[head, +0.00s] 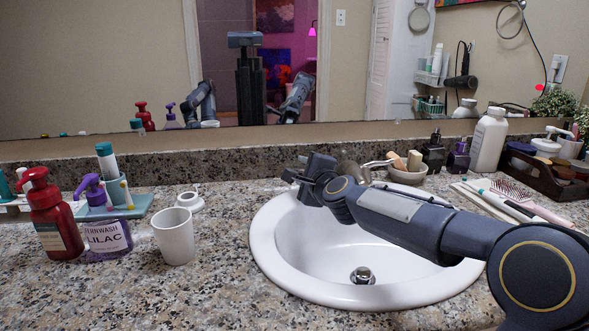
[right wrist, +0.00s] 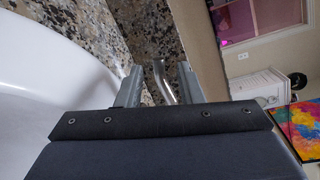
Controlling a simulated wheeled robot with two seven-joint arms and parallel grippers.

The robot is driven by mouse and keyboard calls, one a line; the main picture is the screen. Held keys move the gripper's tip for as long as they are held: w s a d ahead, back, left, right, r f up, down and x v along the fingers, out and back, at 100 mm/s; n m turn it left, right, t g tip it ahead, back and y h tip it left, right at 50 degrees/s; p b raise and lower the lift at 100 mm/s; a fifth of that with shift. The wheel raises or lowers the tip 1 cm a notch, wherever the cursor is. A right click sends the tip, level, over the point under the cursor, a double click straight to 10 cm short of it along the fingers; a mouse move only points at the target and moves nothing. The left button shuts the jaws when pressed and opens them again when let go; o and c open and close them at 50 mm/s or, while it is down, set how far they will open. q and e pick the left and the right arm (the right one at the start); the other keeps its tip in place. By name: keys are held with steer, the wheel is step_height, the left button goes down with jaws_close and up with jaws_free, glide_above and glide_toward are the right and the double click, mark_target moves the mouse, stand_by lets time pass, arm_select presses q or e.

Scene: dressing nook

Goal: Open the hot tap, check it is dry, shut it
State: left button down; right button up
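My right gripper (head: 308,172) reaches over the back left rim of the white sink (head: 265,255). In the right wrist view its two fingers (right wrist: 160,85) stand apart. A slim metal tap lever (right wrist: 164,88) shows between them, with a gap on at least one side; I cannot tell whether it touches a finger. In the head view the gripper hides this part of the tap. A rounded metal tap part (head: 349,170) shows behind my wrist. No water is visible in the basin, and the drain (head: 362,275) shows at its bottom. My left gripper is out of view.
Left of the sink stand a white cup (head: 173,236), a purple lilac handwash bottle (head: 107,238) and a red pump bottle (head: 54,220). A small bowl (head: 407,174), dark bottles and a white bottle (head: 488,140) stand behind and right. The mirror backs the counter.

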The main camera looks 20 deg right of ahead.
mark_target(299, 169)
steer(key=shift+w+f, duration=0.15)
steer(key=shift+w, duration=0.95)
steer(key=shift+w+f, duration=0.15)
steer(key=shift+w, duration=0.95)
jaws_close()
